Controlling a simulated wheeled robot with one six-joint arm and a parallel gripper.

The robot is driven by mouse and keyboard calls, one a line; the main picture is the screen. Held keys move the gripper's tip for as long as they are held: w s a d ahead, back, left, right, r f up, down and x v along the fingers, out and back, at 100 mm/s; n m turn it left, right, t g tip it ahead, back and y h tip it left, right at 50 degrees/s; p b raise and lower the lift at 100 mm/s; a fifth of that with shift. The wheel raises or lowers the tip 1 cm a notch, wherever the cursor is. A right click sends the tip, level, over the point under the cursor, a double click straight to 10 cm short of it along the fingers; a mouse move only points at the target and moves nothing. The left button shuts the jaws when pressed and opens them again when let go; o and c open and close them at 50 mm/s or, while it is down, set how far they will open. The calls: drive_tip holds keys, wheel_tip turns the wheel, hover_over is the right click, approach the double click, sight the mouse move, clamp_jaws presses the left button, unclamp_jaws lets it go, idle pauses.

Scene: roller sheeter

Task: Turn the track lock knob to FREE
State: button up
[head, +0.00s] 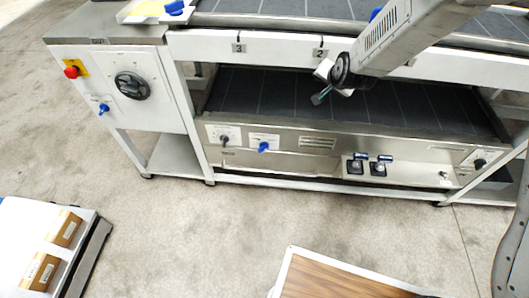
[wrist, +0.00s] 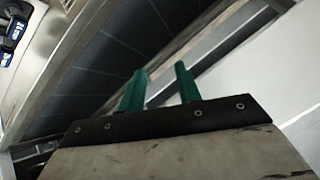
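I cannot tell which knob is the track lock knob, as the labels are too small to read. The lower front panel (head: 318,143) has a black knob (head: 224,140) and a blue knob (head: 263,147) at its left, and another black knob (head: 480,162) at its right end. My gripper (head: 319,97) is in front of the dark lower deck, above the panel and apart from all knobs. In the wrist view its two teal fingers (wrist: 160,88) are spread with nothing between them.
The left cabinet carries a red button (head: 72,71), a large black dial (head: 132,86) and a small blue knob (head: 104,108). A wooden-topped table (head: 340,280) stands in front.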

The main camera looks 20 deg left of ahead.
drive_tip(key=a+f+t, duration=0.1)
drive_tip(key=a+f, duration=0.6)
drive_tip(key=f, duration=0.2)
drive_tip(key=m+t+y, duration=0.1)
drive_tip(key=t+y, duration=0.3)
approach(264, 150)
drive_tip(key=w, duration=0.1)
drive_tip(key=x, duration=0.8)
drive_tip(key=shift+s+a+f, duration=0.1)
drive_tip(key=shift+s+a, duration=0.1)
drive_tip(key=shift+a, duration=0.05)
clamp_jaws()
